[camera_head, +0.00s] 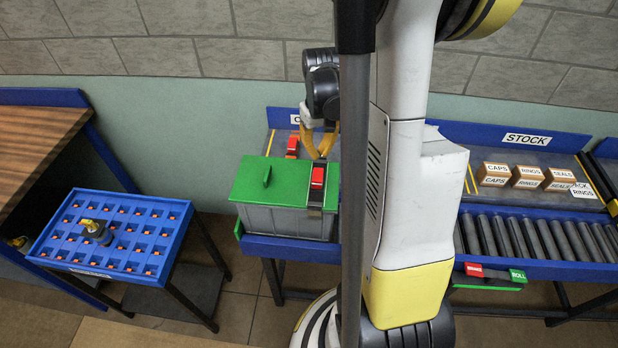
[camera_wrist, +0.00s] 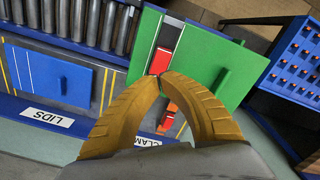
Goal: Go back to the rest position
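My gripper (camera_head: 318,157) has yellow fingers and points down just above the right side of a grey box (camera_head: 285,222) with a green lid (camera_head: 255,178). In the wrist view the fingertips (camera_wrist: 159,76) meet, with nothing visible held between them. A red clamp (camera_head: 317,178) on a dark strap sits at the lid's right side, just below the fingertips. It also shows in the wrist view, just beyond the tips (camera_wrist: 166,42). I cannot tell whether the tips touch it. A second red clamp (camera_head: 292,145) is behind the box.
A blue tray table (camera_head: 165,210) with a small part on it stands at the left, beside a wooden bench (camera_head: 35,140). A roller conveyor (camera_head: 550,240) and a shelf of labelled boxes (camera_head: 527,176) are at the right. A wall runs behind.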

